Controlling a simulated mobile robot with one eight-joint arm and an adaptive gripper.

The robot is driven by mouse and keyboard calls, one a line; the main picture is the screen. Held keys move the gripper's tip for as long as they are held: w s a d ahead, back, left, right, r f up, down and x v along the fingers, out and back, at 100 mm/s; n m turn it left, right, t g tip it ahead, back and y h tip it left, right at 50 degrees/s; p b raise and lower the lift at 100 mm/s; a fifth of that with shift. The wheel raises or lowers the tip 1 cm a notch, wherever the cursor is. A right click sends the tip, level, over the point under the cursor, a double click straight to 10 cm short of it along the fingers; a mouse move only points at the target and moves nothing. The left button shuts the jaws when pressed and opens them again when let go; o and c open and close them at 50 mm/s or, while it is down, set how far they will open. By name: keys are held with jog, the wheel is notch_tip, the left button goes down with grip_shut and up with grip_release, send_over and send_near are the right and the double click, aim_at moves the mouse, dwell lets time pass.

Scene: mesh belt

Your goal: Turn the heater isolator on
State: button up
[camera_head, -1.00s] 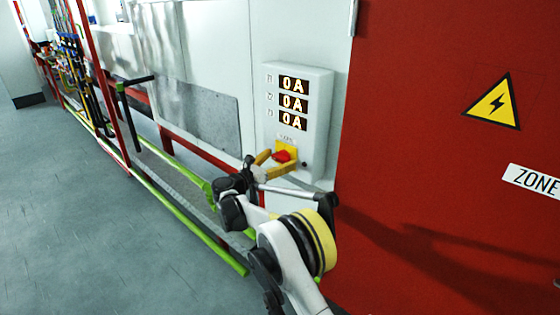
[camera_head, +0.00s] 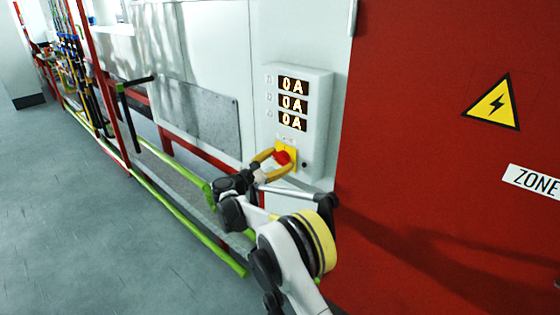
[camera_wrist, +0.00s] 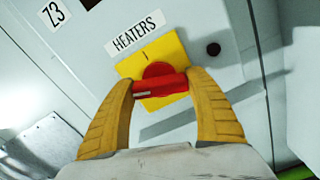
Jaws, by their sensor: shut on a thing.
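The heater isolator is a red rotary handle (camera_wrist: 160,82) on a yellow plate (camera_wrist: 168,47), under a "HEATERS" label (camera_wrist: 135,35) in the wrist view. In the head view the red handle (camera_head: 283,157) is at the bottom of a light grey box. My gripper (camera_wrist: 160,88) has its two yellow fingers at the two ends of the handle, shut on it. In the wrist view the handle bar lies across, nearly level between the fingertips. A small mark shows on the plate above the handle. My gripper (camera_head: 274,157) reaches the box from the lower left in the head view.
The box (camera_head: 318,120) carries three displays (camera_head: 293,104) reading 0A. A dark round knob (camera_wrist: 213,49) sits right of the plate. A red door (camera_head: 430,120) with a warning sign stands to the right. Green and red rails (camera_head: 190,222) run along the left, beside open floor.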

jog(key=m, duration=1.4)
dwell(0.7)
jog(key=o, duration=1.2)
jog(key=shift+c, duration=0.2)
jog(key=shift+a, duration=0.1)
jog(key=v, duration=1.2)
